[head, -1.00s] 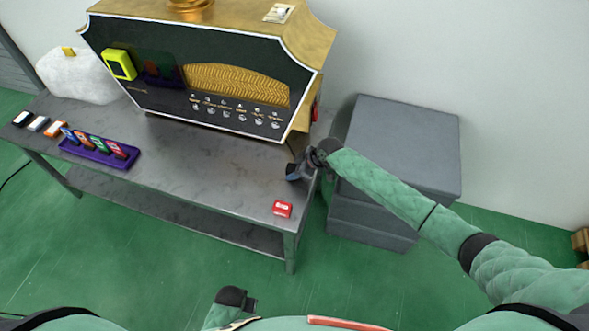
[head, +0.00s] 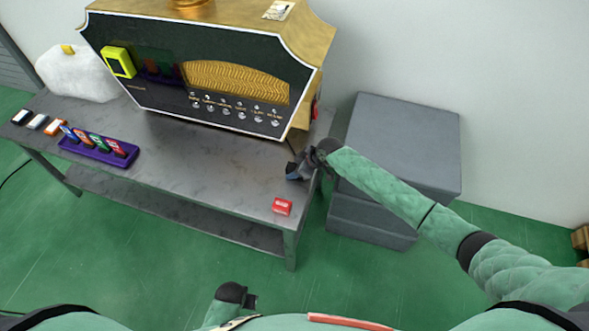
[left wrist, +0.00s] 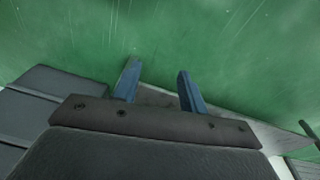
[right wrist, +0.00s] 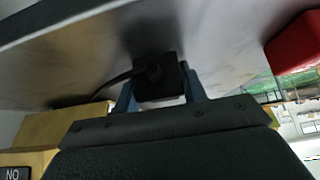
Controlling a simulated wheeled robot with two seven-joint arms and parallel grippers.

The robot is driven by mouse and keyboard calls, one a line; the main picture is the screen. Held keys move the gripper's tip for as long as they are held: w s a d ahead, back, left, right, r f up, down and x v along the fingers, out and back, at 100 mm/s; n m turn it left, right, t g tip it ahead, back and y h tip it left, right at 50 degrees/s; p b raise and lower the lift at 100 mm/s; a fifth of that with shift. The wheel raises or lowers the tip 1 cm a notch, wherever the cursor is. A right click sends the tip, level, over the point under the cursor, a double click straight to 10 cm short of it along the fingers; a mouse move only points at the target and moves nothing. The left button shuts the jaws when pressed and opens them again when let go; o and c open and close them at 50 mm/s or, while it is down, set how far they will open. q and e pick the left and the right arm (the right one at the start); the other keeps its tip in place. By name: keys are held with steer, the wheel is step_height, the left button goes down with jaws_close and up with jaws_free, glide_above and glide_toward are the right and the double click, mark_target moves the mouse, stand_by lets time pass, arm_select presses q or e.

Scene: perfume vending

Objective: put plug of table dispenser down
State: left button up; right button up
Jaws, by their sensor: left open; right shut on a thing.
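The table dispenser (head: 210,75), black-fronted with gold trim, stands on the grey table (head: 190,160). Its plug (right wrist: 160,80) is a black block with a dark cable, seen in the right wrist view. My right gripper (head: 295,171) is shut on the plug at the table's right end, in front of the dispenser's right corner. In the right wrist view (right wrist: 160,92) the plug is close to the grey tabletop; I cannot tell whether it touches. In the head view the gripper mostly hides the plug. My left gripper (left wrist: 158,85) is open and empty over the green floor.
A small red box (head: 282,207) lies near the table's front right corner. A purple tray (head: 98,153) with several coloured items and a few small boxes are at the left. A grey cabinet (head: 405,140) stands right of the table. The tabletop's middle is clear.

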arm_select(q)
steer(key=shift+r, duration=0.15)
arm_select(e)
steer(key=shift+f, duration=0.1)
arm_select(q)
steer(key=shift+w+r, duration=0.15)
steer(key=shift+r, duration=0.25)
arm_select(e)
steer(key=shift+f, duration=0.1)
arm_select(q)
steer(key=shift+r, duration=0.1)
arm_select(e)
steer(key=shift+s, duration=0.1)
